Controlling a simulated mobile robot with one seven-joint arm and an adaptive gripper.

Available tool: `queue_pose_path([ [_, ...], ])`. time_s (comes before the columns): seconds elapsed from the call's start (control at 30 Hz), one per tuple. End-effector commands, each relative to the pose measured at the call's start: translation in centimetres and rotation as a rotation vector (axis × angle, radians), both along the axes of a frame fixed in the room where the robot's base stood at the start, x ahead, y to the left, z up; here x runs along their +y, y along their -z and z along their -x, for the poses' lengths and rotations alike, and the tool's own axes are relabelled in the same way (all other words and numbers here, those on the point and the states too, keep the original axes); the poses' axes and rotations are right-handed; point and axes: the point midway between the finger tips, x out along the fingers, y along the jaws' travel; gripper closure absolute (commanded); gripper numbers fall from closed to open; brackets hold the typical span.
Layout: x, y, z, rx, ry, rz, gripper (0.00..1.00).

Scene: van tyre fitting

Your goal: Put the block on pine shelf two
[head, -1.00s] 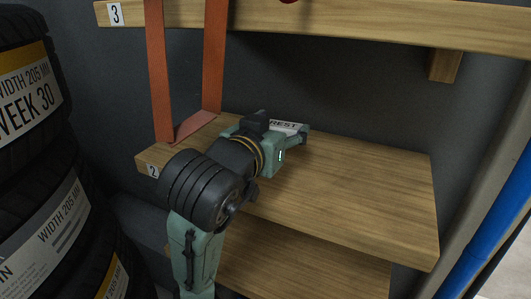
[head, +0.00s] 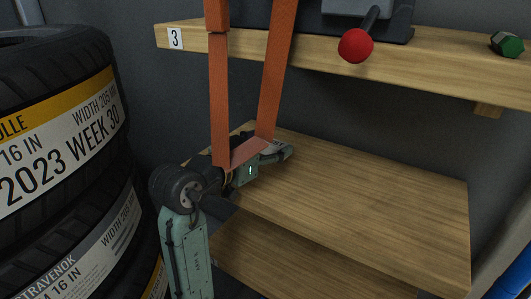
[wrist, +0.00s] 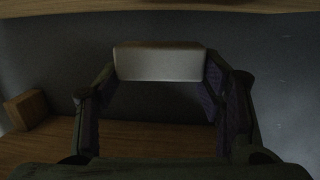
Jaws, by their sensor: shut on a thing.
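Pine shelf two (head: 370,200) is the middle wooden board in the head view, mostly bare. My gripper (head: 280,151) is over its back left part, partly behind an orange strap. In the wrist view my gripper (wrist: 160,85) is shut on the block (wrist: 160,64), a pale grey piece with a brownish top edge, held between the fingertips. In the head view only a small pale bit of the block shows beside the strap. I cannot tell whether the block touches the board.
The orange strap (head: 219,100) hangs in front of my arm. Shelf three (head: 330,60) is above, with a red-knobbed lever (head: 356,46) and a green hex piece (head: 505,44). Stacked tyres (head: 60,120) stand left. Shelf two's middle and right are free.

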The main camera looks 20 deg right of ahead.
Motion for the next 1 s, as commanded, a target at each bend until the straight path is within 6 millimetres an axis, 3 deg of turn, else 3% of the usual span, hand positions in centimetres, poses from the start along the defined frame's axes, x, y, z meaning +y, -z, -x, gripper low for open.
queue_pose_path([
  [0.13,0.5,0.3,-0.7,0.002,-0.001,0.001,0.67],
  [0.4,0.5,3.3,-0.7,0.004,-0.001,0.0,0.67],
  [0.87,0.5,4.2,-0.7,0.0,-0.001,0.0,0.67],
  [0.9,0.5,4.0,-0.7,0.0,0.0,0.0,0.35],
  [1.0,0.5,4.0,-0.7,0.001,0.0,0.0,0.29],
])
